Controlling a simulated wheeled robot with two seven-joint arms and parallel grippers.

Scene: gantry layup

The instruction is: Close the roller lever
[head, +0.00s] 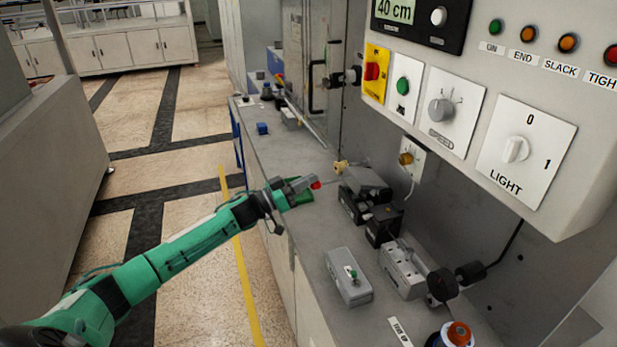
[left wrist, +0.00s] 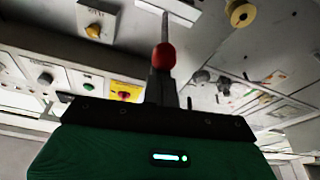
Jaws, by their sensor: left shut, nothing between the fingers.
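The roller lever is a thin grey rod ending in a red ball knob (head: 315,185). In the head view it points left from the dark roller unit (head: 352,205) on the bench. My left gripper (head: 303,184) reaches in from the left, with its fingertips right at the knob. In the left wrist view the red knob (left wrist: 164,56) is just beyond the tips of my left gripper (left wrist: 161,85), with the rod running up behind it. The fingers are shut with nothing between them. Whether they touch the knob I cannot tell. My right gripper is not in view.
A grey control panel (head: 470,75) with knobs and lamps overhangs the bench on the right. Floor is open left of the bench.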

